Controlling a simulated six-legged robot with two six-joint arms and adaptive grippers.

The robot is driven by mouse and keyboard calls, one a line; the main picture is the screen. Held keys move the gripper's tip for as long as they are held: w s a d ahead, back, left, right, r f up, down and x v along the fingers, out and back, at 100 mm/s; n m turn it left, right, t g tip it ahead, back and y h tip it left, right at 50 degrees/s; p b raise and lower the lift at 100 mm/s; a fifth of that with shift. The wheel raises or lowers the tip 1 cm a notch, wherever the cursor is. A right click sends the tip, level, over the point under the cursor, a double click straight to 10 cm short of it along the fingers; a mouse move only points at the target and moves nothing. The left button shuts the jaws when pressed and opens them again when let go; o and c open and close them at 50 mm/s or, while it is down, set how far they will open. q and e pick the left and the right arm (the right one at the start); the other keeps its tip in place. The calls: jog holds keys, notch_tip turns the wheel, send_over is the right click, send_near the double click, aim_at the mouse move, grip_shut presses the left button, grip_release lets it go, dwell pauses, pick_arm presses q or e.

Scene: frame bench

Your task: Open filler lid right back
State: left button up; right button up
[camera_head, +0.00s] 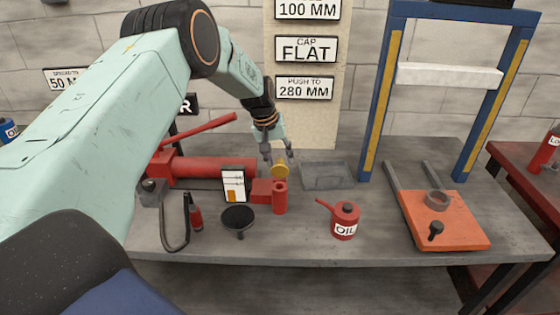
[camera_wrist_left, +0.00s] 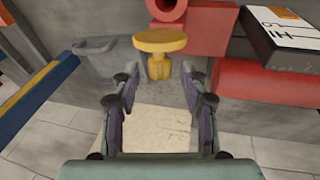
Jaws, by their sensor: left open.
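A yellow round lid (camera_head: 281,171) with a short stem sits beside the upright red filler tube (camera_head: 280,200) of the red jack; it also shows in the left wrist view (camera_wrist_left: 160,40), in front of the tube's open mouth (camera_wrist_left: 168,6). Whether the two are joined is hard to tell. My left gripper (camera_head: 279,157) is open and empty just above and behind the lid. In the left wrist view its fingers (camera_wrist_left: 160,92) stand apart, with the lid's stem ahead of the gap between them. My right gripper is in neither view.
A grey tray (camera_head: 327,187) lies right of the lid. A black funnel (camera_head: 238,217), a red oil can (camera_head: 344,228) and a white gauge card (camera_head: 233,182) stand nearby. A blue frame (camera_head: 380,90) rises at the right, behind an orange plate (camera_head: 465,222). Bench front centre is clear.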

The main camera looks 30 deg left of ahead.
pick_arm(q)
jog(key=v, duration=1)
dwell(0.3)
